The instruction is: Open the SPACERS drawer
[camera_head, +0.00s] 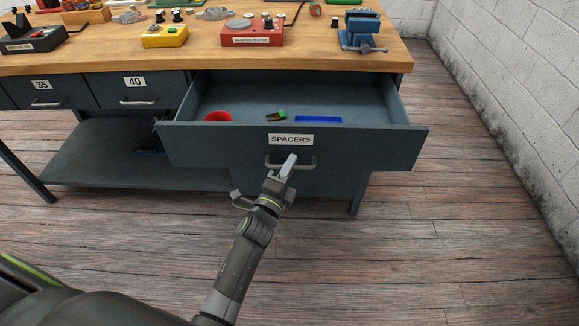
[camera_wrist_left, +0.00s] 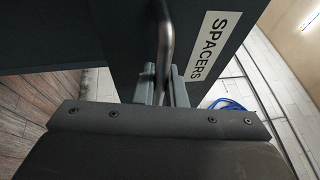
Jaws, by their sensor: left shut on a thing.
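The SPACERS drawer (camera_head: 370,145) is pulled well out from under the workbench in the head view, with its inside showing. Its white SPACERS label (camera_head: 291,140) sits on the front panel, above a metal bar handle (camera_head: 307,164). My left gripper (camera_head: 289,163) is shut on that handle. In the left wrist view, the fingers (camera_wrist_left: 165,85) close around the handle bar (camera_wrist_left: 165,40), with the label (camera_wrist_left: 208,48) beside it. The drawer holds a red round container (camera_head: 217,116), a small green item (camera_head: 277,116) and a blue tray (camera_head: 318,119). My right gripper is not in view.
The wooden bench top (camera_head: 200,60) carries a yellow box (camera_head: 164,36), a red box (camera_head: 252,36) and a blue vise (camera_head: 361,33). Drawers 35 (camera_head: 42,88) and 40 (camera_head: 136,85) are shut at left. Open floor lies right of the drawer, before a white block wall (camera_head: 520,90).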

